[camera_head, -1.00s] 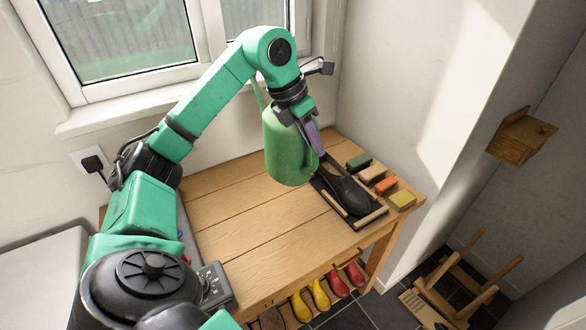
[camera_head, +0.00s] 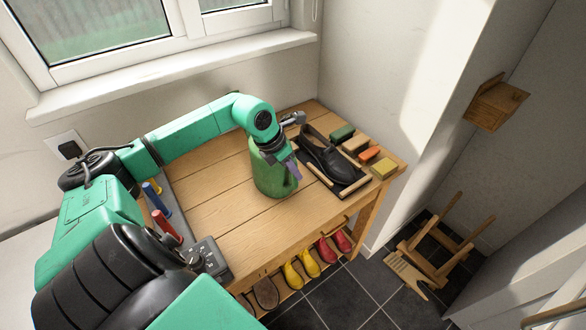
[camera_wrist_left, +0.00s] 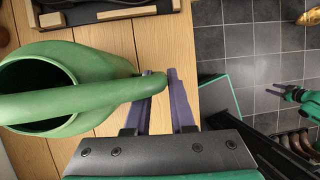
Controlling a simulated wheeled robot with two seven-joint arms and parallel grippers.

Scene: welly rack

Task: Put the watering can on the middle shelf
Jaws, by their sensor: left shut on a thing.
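The green watering can (camera_head: 270,180) is upright at the wooden bench top (camera_head: 225,205), left of the black shoe. I cannot tell whether its base touches the wood. My left gripper (camera_head: 295,166) is shut on the can's handle; the can and its dark opening also show in the left wrist view (camera_wrist_left: 95,62). A boot shelf (camera_head: 247,300) shows in part under the bench's front edge; which level is the middle shelf I cannot tell. My right gripper (camera_wrist_left: 271,90) shows small at the right of the left wrist view, its fingers apart and empty, over the floor.
A black shoe (camera_head: 325,155) lies in a tray beside the can, with several coloured blocks (camera_head: 369,155) to its right. Yellow boots (camera_head: 309,263) and red boots (camera_head: 328,250) stand below. A wooden stool frame (camera_head: 440,250) lies on the dark tiled floor.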

